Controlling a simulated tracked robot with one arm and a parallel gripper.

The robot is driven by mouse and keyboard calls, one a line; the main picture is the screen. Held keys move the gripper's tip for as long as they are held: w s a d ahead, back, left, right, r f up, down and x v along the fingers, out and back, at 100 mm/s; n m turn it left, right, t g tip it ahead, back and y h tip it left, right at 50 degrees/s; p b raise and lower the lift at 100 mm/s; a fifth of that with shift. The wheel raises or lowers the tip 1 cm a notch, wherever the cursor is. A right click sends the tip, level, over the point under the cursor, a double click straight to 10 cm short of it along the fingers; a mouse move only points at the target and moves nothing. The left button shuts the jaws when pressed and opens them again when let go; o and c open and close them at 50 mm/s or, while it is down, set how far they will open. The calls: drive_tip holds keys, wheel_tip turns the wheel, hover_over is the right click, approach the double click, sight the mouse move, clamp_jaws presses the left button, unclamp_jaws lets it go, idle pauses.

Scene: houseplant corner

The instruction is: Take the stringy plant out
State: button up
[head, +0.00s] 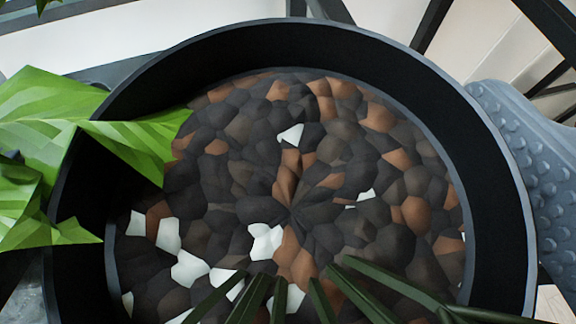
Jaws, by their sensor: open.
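Several long, narrow dark green strands (370,291) reach into the bottom of the head view, over the near part of a round black pot (507,178). They may be part of the stringy plant; their base is out of view, and I cannot tell whether they root in this pot. The pot holds dark and brown chunky soil (330,190) with white bits, and no stem shows in its middle. My gripper is not in view.
Broad bright green leaves (45,150) overlap the pot's left rim. A blue-grey, bumpy surface (540,165) lies outside the right rim. Dark bars (433,22) stand at the top right over a pale floor.

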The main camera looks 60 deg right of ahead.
drive_tip(key=c, duration=1.1)
drive_tip(key=shift+c, duration=0.2)
drive_tip(key=shift+r, duration=0.1)
